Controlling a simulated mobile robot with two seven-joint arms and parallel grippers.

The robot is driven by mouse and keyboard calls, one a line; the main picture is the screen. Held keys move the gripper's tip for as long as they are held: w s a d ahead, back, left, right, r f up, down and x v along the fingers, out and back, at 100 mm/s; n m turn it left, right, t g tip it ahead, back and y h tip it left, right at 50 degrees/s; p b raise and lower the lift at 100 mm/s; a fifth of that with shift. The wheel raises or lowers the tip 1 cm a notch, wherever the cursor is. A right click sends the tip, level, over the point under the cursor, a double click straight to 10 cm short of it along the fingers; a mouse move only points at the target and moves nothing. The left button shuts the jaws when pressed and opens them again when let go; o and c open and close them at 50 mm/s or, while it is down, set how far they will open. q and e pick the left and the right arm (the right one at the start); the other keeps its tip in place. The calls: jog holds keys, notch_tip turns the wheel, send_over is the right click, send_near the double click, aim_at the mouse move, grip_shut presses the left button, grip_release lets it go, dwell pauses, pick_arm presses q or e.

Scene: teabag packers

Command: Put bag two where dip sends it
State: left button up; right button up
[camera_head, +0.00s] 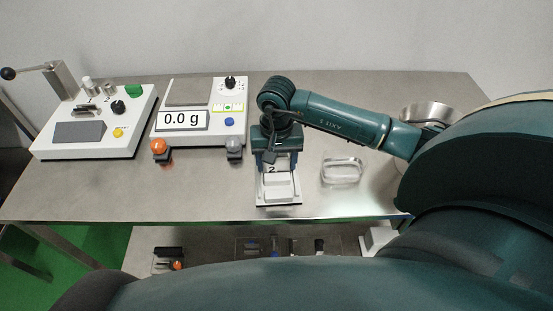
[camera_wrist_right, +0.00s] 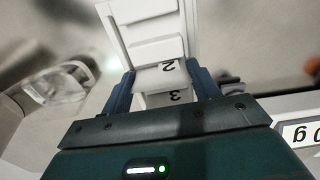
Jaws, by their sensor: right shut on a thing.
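A white rack (camera_head: 278,198) with numbered steps stands at the front middle of the table; it also shows in the wrist view (camera_wrist_right: 122,35). My right gripper (camera_head: 276,163) is over the rack's far part, pointing down. In the wrist view its blue fingers (camera_wrist_right: 163,88) are shut on a white piece marked 2 (camera_wrist_right: 152,80), which I take as bag two. A 3 shows on the white surface just below it. Whether the piece is clear of the rack, I cannot tell. My left gripper is not in view. No marking reading "dip" is legible.
A scale (camera_head: 200,141) reads 0.0 g, with an orange ball (camera_head: 159,146) and a grey ball (camera_head: 234,145) at its front. A white control box (camera_head: 110,142) with a lever stands left. A clear dish (camera_head: 341,171) and a steel bowl (camera_head: 428,110) are right.

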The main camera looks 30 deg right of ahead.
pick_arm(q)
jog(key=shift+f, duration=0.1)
pick_arm(e)
jog(key=shift+f+b, duration=0.25)
jog(key=shift+b, duration=0.05)
jog(key=o, duration=0.9)
jog(key=shift+r, duration=0.15)
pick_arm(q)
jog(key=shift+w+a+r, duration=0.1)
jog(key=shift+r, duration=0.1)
pick_arm(e)
jog(key=shift+r+p, duration=0.2)
jog(key=shift+p, duration=0.15)
jog(key=shift+r, duration=0.35)
pick_arm(q)
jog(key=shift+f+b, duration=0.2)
jog(key=shift+b, duration=0.4)
pick_arm(e)
notch_tip(320, 180, up, 11)
jog(key=shift+r, duration=0.15)
